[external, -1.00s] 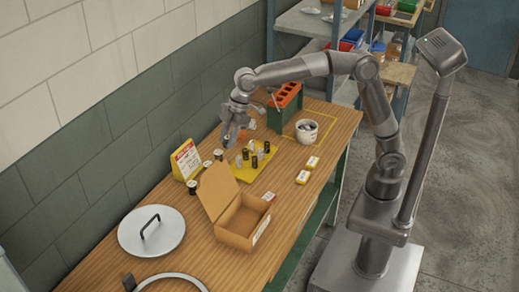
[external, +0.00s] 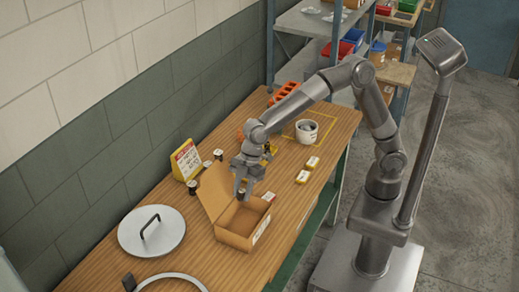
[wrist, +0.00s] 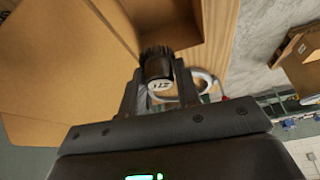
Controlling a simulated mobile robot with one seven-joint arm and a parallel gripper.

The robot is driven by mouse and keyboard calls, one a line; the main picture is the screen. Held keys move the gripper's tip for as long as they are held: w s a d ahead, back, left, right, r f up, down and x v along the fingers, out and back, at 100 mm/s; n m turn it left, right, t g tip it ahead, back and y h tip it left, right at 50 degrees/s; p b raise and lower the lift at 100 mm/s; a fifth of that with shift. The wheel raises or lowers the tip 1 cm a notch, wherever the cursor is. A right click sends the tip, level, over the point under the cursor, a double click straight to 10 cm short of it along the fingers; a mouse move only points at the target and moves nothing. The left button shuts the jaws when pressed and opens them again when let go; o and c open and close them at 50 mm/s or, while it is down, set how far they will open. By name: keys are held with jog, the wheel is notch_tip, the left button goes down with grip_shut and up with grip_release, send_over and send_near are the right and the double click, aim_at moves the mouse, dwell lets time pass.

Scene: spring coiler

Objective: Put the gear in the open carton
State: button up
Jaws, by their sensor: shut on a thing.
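My gripper (external: 243,187) is over the open carton (external: 236,239), near the side where its raised flap joins. In the wrist view the gripper (wrist: 157,88) is shut on the gear (wrist: 158,66), a small dark toothed cylinder with a pale marked end. The gear sits between the two fingers, with the cardboard of the carton (wrist: 70,55) behind and around it. In the external view the gear is too small and too covered by the fingers to make out clearly. I cannot tell how far it is above the carton's floor.
A round lid with a handle (external: 152,231) and a metal ring (external: 172,279) lie left of and in front of the carton. A yellow sign (external: 186,160) stands by the wall. A white tub (external: 306,131) and yellow-white boxes (external: 303,176) are farther right.

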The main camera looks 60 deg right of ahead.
aim_at(241, 231)
notch_tip(241, 231, down, 16)
jog(key=shift+r, duration=0.25)
dwell(0.3)
jog(key=shift+f, duration=0.15)
jog(key=o, duration=1.1)
jog(key=v, duration=1.2)
jog(key=shift+w+d+r, duration=0.1)
jog(key=shift+r, duration=0.15)
